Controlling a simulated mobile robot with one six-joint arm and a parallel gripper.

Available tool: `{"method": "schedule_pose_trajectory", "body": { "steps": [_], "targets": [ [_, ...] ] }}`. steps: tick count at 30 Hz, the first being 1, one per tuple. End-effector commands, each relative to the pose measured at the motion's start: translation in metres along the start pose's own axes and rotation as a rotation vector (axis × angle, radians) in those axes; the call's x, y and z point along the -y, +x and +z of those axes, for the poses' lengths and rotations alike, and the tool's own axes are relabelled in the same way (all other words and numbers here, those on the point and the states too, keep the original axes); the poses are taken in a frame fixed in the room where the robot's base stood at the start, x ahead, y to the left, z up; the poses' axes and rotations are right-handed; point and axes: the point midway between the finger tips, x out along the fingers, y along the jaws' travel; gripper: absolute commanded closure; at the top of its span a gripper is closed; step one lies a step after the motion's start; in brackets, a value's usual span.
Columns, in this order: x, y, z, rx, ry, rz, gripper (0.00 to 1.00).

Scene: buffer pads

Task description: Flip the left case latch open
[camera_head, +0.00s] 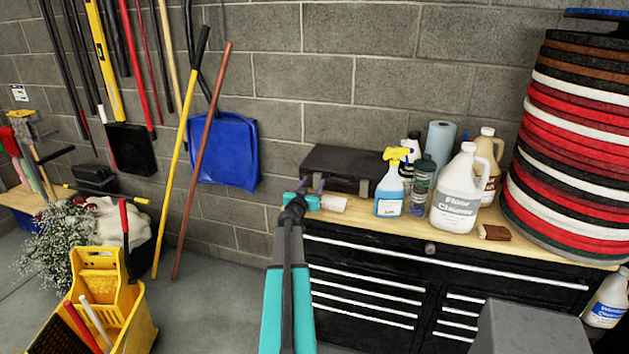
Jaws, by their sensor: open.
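A dark, closed case (352,160) lies on the wooden top of the black tool cabinet, against the block wall. A small grey latch (364,187) shows on the right of its front. The left latch is hard to make out; my gripper is in front of that part of the case. My gripper (311,187) is open at the left end of the case front, at the end of my teal and black arm. The picture is too small to tell whether its fingers touch the case or the latch.
A white cylinder (333,204) lies just right of my gripper. A blue spray bottle (389,188), a floor cleaner jug (458,192) and other bottles stand right of the case. A brown brush (494,232) lies near the front edge. Stacked round pads (572,140) fill the right.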

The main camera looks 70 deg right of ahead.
Motion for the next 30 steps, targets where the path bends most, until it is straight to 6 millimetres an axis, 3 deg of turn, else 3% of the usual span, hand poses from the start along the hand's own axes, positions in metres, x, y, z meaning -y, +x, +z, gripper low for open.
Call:
{"method": "schedule_pose_trajectory", "body": {
  "steps": [12,25,26,30],
  "targets": [
    [0.001,0.033,0.0,0.0,-0.001,-0.001,0.55],
    [0.0,0.036,0.0,0.0,0.0,-0.001,0.55],
    [0.0,0.036,0.0,0.0,0.0,-0.001,0.56],
    [0.0,0.036,0.0,0.0,0.0,-0.001,0.8]
  ]
}}
